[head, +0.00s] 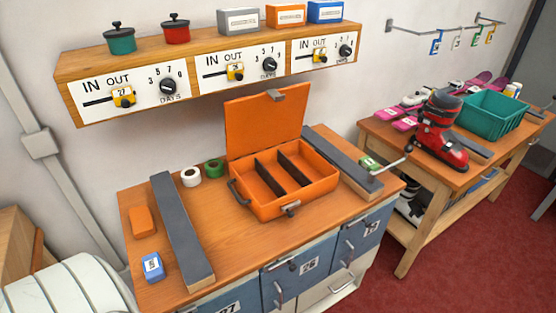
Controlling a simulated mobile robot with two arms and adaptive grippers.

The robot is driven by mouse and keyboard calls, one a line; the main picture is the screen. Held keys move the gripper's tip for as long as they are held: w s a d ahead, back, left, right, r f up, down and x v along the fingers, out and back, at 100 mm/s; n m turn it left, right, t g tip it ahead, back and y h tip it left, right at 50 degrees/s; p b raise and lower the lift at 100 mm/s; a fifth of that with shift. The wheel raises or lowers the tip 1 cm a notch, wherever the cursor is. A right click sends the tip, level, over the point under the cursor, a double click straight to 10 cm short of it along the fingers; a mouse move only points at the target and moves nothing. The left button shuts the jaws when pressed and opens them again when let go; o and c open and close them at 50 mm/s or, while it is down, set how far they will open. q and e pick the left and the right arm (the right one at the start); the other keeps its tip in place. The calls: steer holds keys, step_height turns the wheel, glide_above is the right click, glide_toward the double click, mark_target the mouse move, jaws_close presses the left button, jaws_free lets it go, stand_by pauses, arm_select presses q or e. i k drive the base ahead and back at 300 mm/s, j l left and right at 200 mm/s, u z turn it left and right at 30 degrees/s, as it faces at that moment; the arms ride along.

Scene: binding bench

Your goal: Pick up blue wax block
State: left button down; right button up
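A small blue block (152,267) with a white label, which fits the blue wax block, lies at the front left of the wooden bench (230,235). It is left of a long dark grey bar and apart from it. A plain orange block (142,221) lies behind it on the same strip of bench. Neither of my grippers shows in the head view, so I cannot see their state. Nothing covers the blue block.
The long grey bar (180,230) stands right of the blocks. An open orange case (285,200) with dividers sits mid-bench. White tape (191,177) and green tape (214,168) lie behind. A shelf (210,60) with dials overhangs. A red boot (440,130) stands on another bench.

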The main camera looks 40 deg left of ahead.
mark_target(154, 269)
steer(key=u, duration=2.25)
